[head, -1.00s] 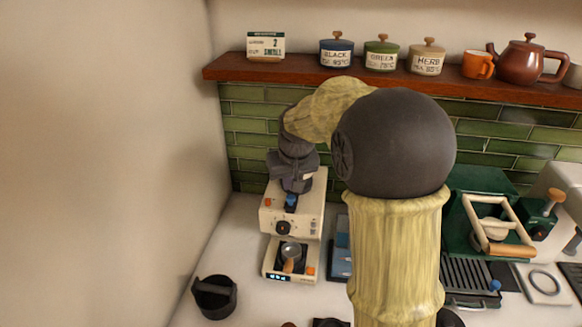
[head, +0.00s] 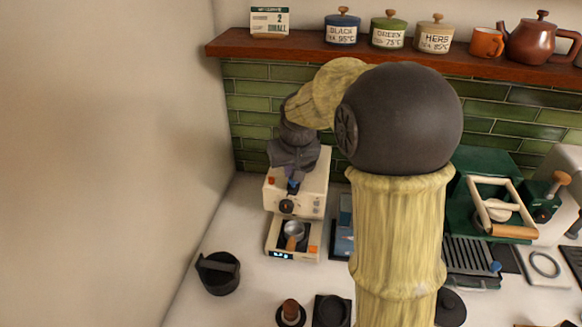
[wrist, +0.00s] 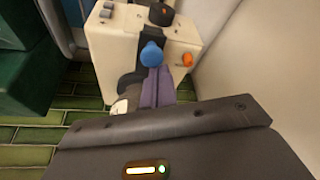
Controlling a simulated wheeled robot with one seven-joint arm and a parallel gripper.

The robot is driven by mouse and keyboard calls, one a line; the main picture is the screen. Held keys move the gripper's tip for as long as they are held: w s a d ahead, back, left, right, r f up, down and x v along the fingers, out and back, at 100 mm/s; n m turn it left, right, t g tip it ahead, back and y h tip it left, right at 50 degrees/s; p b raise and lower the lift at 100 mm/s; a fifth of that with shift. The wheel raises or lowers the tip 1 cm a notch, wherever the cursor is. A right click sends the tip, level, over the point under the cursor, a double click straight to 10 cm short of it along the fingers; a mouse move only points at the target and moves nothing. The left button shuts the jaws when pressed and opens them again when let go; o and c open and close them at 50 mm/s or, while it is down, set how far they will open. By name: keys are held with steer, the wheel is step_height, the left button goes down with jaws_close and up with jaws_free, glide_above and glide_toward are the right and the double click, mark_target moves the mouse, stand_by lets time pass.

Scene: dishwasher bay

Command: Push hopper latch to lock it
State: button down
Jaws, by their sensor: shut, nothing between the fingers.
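The cream grinder (head: 312,190) stands on the counter at the back left. A blue knob, seemingly the hopper latch, shows at the top of its front in the wrist view (wrist: 151,54), on a dark strip. My gripper (head: 293,174) is over the grinder's top, pointing down, and hides much of it in the head view. In the wrist view my fingers (wrist: 152,88) are shut and empty, right beside the blue knob. I cannot tell whether they touch it. The hopper itself is not clearly visible.
A wall is close on the left, and a wooden shelf (head: 360,50) with jars runs above. A black knock container (head: 218,273) stands front left.

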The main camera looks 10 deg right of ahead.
steer(key=shift+r+p, duration=0.5)
steer(key=shift+r, duration=0.1)
steer(key=p+v, duration=0.5)
steer(key=v, duration=0.3)
steer(key=shift+s+r+p, duration=0.3)
steer(key=shift+s, duration=0.15)
steer(key=shift+d+f, duration=0.1)
steer(key=s+d+f+m+g+b, duration=0.1)
steer(key=s+f+b, duration=0.5)
steer(key=s+f, duration=1.1)
steer(key=shift+s+d, duration=0.35)
steer(key=shift+s, duration=0.25)
